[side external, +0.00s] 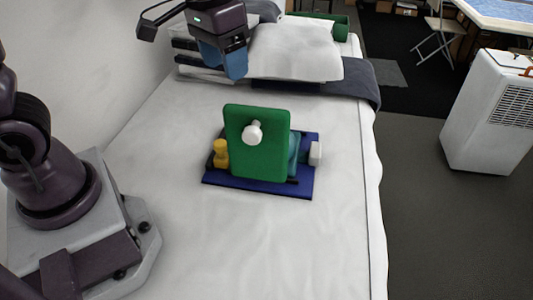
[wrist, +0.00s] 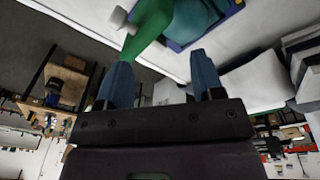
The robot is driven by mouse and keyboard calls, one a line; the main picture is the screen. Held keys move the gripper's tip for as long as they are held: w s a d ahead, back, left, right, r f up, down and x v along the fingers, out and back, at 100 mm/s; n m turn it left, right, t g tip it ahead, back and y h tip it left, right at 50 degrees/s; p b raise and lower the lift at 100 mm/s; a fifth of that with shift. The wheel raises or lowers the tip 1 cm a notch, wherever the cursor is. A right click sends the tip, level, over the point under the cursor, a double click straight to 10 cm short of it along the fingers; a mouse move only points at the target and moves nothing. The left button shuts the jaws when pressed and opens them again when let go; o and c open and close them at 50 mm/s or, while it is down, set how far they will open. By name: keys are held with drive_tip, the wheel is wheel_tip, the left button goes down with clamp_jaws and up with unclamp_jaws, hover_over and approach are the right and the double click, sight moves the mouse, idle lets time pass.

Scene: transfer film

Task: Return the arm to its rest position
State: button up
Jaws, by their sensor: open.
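My gripper (side external: 226,66) is raised above the far part of the bed, near the pillows, in the side external view. In the wrist view its two blue fingers (wrist: 160,85) stand apart with nothing held between them. A green panel with a white knob (side external: 258,160) stands upright on a dark blue base (side external: 255,189) on the bed, well apart from my gripper. The green panel also shows at the top of the wrist view (wrist: 148,25), beyond the fingers.
A yellow piece (side external: 221,155) and a white piece (side external: 315,153) sit beside the panel. White pillows (side external: 295,52) and a green roll (side external: 335,24) lie at the bed's far end. A white appliance (side external: 480,110) stands on the floor at right. The near bed sheet (side external: 250,250) is clear.

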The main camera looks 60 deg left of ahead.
drive_tip(key=s+r+m+t, duration=0.1)
drive_tip(key=s+r+t, duration=0.3)
drive_tip(key=s, duration=0.7)
drive_tip(key=shift+s+a+r, duration=0.25)
drive_tip(key=shift+a+r, duration=0.15)
drive_tip(key=shift+r, duration=0.3)
